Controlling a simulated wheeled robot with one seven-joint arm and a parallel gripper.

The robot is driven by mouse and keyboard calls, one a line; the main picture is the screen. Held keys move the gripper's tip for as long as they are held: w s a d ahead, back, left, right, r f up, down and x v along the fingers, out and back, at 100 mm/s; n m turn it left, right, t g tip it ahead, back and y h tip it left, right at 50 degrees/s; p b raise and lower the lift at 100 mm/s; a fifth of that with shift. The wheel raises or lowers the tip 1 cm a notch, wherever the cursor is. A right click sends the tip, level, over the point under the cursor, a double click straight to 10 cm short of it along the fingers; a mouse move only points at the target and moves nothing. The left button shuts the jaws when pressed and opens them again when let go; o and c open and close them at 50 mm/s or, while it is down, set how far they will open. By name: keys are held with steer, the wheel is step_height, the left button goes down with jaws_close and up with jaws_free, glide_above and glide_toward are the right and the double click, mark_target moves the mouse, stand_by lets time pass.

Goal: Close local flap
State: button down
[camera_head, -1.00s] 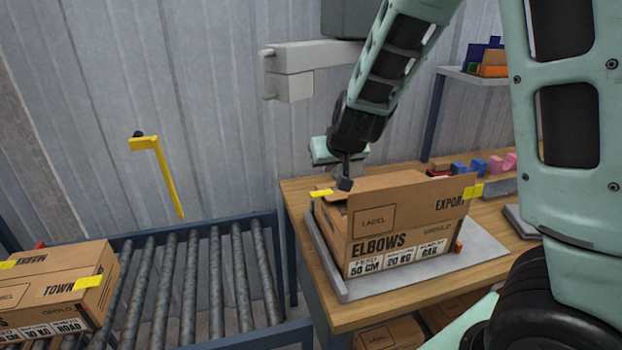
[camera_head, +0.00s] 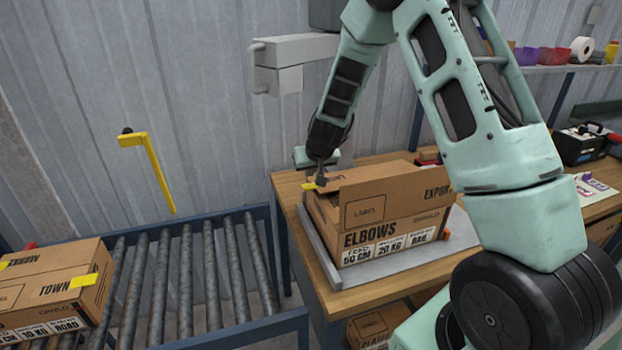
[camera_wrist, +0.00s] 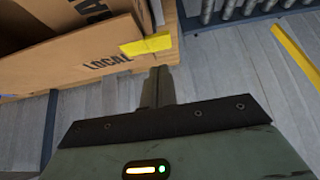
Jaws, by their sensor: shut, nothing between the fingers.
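The open cardboard box marked ELBOWS (camera_head: 370,238) stands on a grey tray on the wooden bench. Its flap marked LOCAL (camera_wrist: 75,62) shows in the wrist view, with yellow tape (camera_wrist: 146,44) at its edge. In the head view yellow tape (camera_head: 309,187) shows at the box's far left corner. My gripper (camera_head: 321,181) is shut and empty at that corner. In the wrist view its fingertips (camera_wrist: 160,75) are close to the flap's taped edge; I cannot tell whether they touch. The box's inside is mostly hidden.
A roller conveyor (camera_head: 190,280) at left carries another taped box (camera_head: 60,290). A yellow bar (camera_head: 152,170) and a grey bracket (camera_head: 290,50) are at the wall. A black toolbox (camera_head: 583,146) sits at right. My arm hides part of the bench.

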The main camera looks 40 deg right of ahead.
mark_target(311, 188)
steer(key=shift+s+f, duration=0.15)
steer(key=shift+f, duration=0.5)
steer(key=shift+s+f, duration=0.15)
steer(key=shift+f, duration=0.5)
steer(key=f+b, duration=0.1)
steer(key=b, duration=0.2)
steer(key=shift+s+a+t, duration=0.1)
steer(key=shift+t, duration=0.2)
steer(key=b, duration=0.3)
steer(key=shift+s+f, duration=0.2)
steer(key=shift+f, duration=0.1)
steer(key=shift+s+a+f+b, duration=0.15)
steer(key=shift+f+b, duration=0.05)
steer(key=shift+b, duration=0.2)
steer(key=shift+r, duration=0.1)
